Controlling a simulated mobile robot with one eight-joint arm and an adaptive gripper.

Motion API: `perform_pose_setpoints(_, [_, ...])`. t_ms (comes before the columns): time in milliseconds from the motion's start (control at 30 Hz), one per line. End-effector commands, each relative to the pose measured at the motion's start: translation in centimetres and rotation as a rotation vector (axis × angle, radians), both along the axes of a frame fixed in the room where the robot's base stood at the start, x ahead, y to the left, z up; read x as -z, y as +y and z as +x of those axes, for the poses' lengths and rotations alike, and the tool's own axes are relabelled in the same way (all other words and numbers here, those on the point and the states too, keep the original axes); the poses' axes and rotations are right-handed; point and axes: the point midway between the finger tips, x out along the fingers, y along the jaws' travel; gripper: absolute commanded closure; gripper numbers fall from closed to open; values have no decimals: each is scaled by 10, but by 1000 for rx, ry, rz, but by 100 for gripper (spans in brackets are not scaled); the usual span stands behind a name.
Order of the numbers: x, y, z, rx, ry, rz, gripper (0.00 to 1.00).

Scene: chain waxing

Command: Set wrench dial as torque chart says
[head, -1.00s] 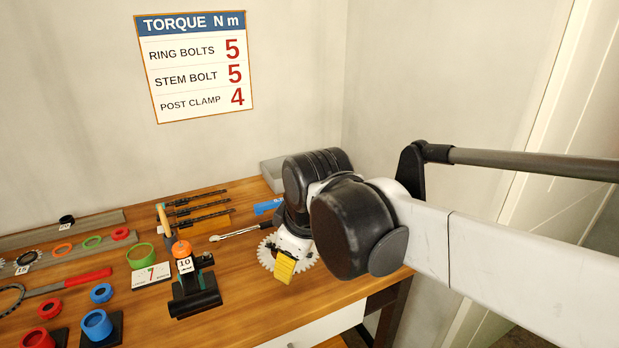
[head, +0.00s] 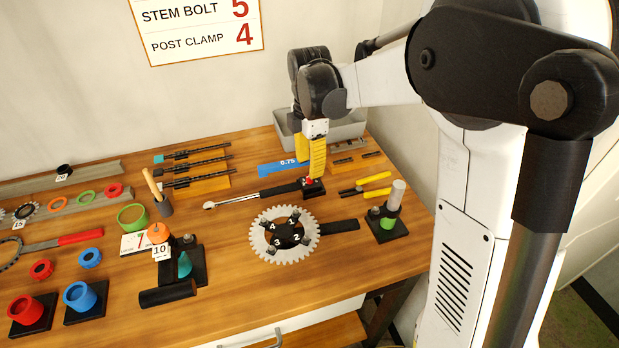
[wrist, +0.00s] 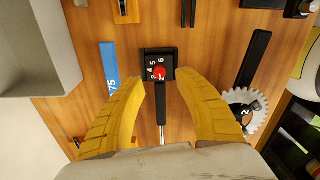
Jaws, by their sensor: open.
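The torque wrench has a silver shaft and black handle (head: 279,189), lying on the bench. At its right end is a black dial block (head: 316,190) with a red knob. The wrist view shows the red knob (wrist: 159,73) amid white numbers; its exact setting is too small to read surely. My gripper (head: 311,170) has yellow fingers, open and above the dial block. In the wrist view the gripper (wrist: 160,79) has one finger on each side of the knob, apart from it. The torque chart (head: 199,30) on the wall shows stem bolt 5, post clamp 4; its top is cut off.
A chainring (head: 263,246) with numbered bolts lies in front of the wrench. A blue 0.75 gauge (head: 275,170) lies close behind. A grey bin (head: 345,131) stands at the back right, and yellow-handled pliers (head: 372,180) and a bottle stand (head: 388,228) lie to the right.

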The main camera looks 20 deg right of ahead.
Motion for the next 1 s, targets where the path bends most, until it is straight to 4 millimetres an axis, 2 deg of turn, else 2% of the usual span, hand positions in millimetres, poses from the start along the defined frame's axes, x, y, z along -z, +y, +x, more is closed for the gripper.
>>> perform_pose_setpoints(33, [13, 0, 0, 0, 0, 0, 61])
perform_pose_setpoints(100, [25, 0, 0, 1, 0, 0, 61])
perform_pose_setpoints(233, [39, 0, 0, 1, -1, 0, 61])
perform_pose_setpoints(633, [45, 0, 0, 2, -1, 0, 62])
perform_pose_setpoints(700, [45, 0, 0, 2, -1, 0, 83])
perform_pose_setpoints(767, [45, 0, 0, 2, -1, 0, 100])
perform_pose_setpoints(1000, [44, 0, 0, 6, -1, 0, 100])
